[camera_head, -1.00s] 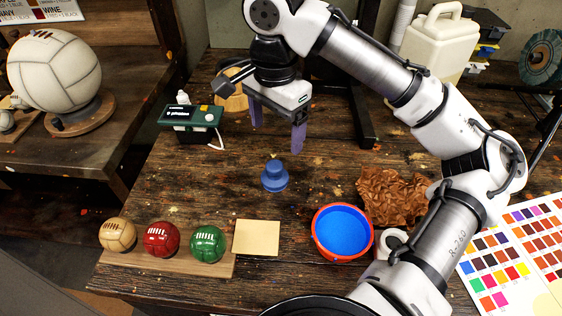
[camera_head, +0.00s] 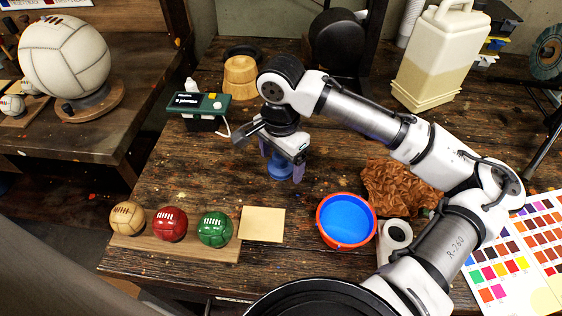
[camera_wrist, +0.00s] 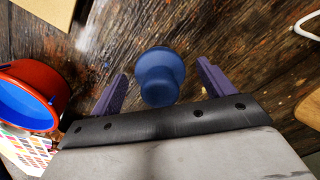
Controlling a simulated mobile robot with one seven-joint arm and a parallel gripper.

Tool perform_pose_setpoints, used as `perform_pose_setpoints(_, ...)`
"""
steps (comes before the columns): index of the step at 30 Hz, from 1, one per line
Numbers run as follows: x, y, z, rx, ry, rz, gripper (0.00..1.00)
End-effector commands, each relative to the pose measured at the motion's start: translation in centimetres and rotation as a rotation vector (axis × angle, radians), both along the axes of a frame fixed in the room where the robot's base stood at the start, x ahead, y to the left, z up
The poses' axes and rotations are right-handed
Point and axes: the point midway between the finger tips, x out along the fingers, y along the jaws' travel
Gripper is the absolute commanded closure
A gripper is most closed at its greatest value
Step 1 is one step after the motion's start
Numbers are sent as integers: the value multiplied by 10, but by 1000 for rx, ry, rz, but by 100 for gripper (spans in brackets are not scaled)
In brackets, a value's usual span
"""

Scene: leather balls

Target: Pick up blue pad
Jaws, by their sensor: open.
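The blue pad (camera_head: 281,168) is a small rounded blue piece with a knob on top, standing on the dark wooden table. In the head view my gripper (camera_head: 282,165) is lowered over it and hides part of it. In the wrist view the blue pad (camera_wrist: 160,76) lies between the two purple fingers of my gripper (camera_wrist: 162,88), with a gap on each side. The fingers are apart and do not appear to touch the pad.
A red bowl with blue inside (camera_head: 346,220) stands to the right, beside crumpled brown paper (camera_head: 398,188). A tan sheet (camera_head: 262,224) and a wooden board (camera_head: 180,247) with three balls lie in front. A green device (camera_head: 200,103) and wooden block (camera_head: 240,78) stand behind.

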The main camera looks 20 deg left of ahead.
Motion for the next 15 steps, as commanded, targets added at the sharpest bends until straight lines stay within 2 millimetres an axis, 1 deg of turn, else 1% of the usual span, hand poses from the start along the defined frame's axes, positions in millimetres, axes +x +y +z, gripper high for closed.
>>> perform_pose_setpoints(6, 0, 0, -1, 1, -1, 0, 19)
perform_pose_setpoints(8, 0, 0, -1, 1, -1, 0, 26)
perform_pose_setpoints(15, 0, 0, -1, 1, 0, 0, 57)
